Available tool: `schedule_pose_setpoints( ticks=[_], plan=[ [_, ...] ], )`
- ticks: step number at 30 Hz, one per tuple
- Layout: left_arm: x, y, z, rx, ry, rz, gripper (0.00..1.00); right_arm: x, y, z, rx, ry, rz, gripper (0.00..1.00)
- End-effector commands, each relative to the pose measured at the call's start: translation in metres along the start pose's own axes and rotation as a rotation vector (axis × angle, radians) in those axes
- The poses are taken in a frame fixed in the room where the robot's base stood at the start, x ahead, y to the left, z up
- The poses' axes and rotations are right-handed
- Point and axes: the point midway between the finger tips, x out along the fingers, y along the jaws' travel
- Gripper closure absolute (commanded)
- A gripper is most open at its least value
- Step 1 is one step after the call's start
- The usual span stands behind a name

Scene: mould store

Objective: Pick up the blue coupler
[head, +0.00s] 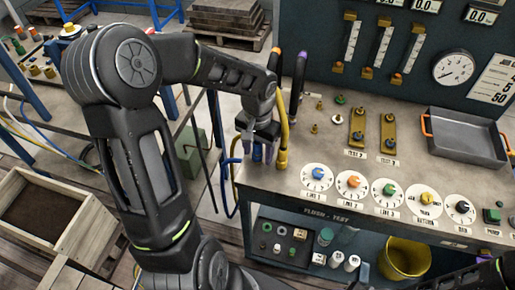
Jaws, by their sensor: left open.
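The blue coupler (257,153) shows as a small blue piece at the left front edge of the bench, just under my left gripper. A blue hose (224,178) loops down beside it. My left gripper (259,148) is open and points down, with its fingers around or right beside the blue piece. The fingers hide much of it, and I cannot tell whether they touch it. My right gripper is not in view; a dark part of my right arm shows at the bottom right.
A yellow hose (282,125) stands close to the right of my left gripper. Dials with coloured knobs (353,182) line the front of the bench (300,135). A grey tray (465,137) lies at the right. A yellow bucket (404,258) stands below.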

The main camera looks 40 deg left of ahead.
Motion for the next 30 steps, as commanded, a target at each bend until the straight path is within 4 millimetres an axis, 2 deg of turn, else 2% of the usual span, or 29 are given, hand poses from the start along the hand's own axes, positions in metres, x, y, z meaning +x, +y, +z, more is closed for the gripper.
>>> schedule_pose_setpoints(
  ticks=[14,30],
  plan=[
    [-0.0004,-0.0001,-0.0001,0.000,0.000,0.000,0.47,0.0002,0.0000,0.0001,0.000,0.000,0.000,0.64],
    [-0.0004,0.0000,0.0000,0.001,0.000,0.000,0.91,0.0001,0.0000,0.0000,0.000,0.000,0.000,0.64]
  ],
)
